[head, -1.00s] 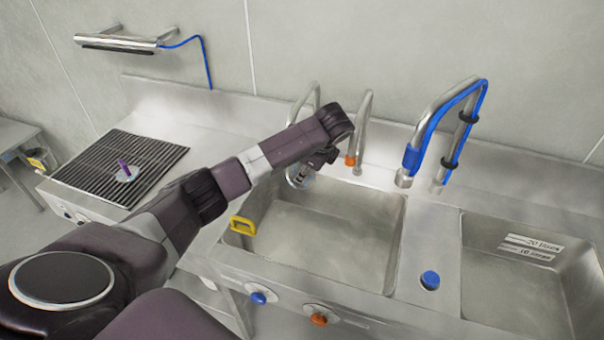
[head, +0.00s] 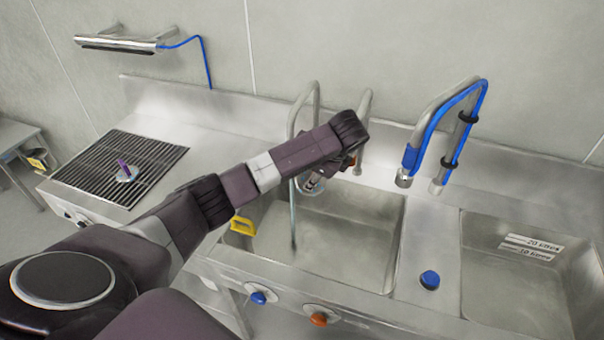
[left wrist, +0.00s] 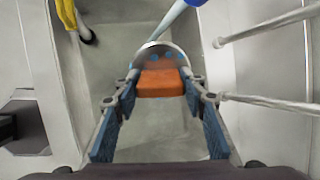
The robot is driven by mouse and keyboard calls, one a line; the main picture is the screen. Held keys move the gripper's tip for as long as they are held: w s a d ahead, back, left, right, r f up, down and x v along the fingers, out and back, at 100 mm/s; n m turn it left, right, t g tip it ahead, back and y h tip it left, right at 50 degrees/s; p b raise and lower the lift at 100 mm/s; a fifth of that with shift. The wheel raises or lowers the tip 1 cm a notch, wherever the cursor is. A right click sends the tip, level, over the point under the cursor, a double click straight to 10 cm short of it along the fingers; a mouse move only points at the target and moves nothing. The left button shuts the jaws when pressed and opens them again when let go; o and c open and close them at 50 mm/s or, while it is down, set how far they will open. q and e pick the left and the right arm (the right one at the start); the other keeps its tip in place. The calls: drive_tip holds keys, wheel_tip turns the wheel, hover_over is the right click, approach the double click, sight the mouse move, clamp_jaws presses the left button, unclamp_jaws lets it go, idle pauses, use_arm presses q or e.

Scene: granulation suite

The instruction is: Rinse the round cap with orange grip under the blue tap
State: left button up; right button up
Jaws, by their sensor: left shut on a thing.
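My left gripper (head: 326,178) is shut on the orange grip (left wrist: 160,83) of the round cap. In the left wrist view the cap's pale disc (left wrist: 152,50) shows just beyond the grip. In the head view the cap (head: 312,187) is over the left basin, mostly hidden by my gripper. The left tap (head: 294,120) runs a water stream (head: 293,225) into the basin, close to the cap's left side. In the left wrist view the blue tap end (left wrist: 196,3) is at the top. I cannot tell whether the stream touches the cap. My right gripper is out of view.
The sink basin (head: 345,250) has a yellow clip-like piece (head: 242,225) on its left wall. A second tap (head: 362,120) and a blue-hosed tap (head: 440,130) stand to the right. Blue (head: 258,298) and orange (head: 319,319) knobs are in front. A purple-gripped piece (head: 124,170) is on the rack.

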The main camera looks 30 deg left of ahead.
use_arm(q)
drive_tip(key=s+d, duration=0.1)
drive_tip(key=d, duration=0.1)
drive_tip(key=s+d, duration=0.1)
drive_tip(key=shift+s+d, duration=0.1)
drive_tip(key=shift+d, duration=0.3)
idle(1.1)
drive_tip(key=s+d+r, duration=0.2)
drive_tip(key=d+r, duration=0.2)
drive_tip(key=shift+s+d, duration=0.15)
drive_tip(key=shift+s, duration=0.1)
idle(0.7)
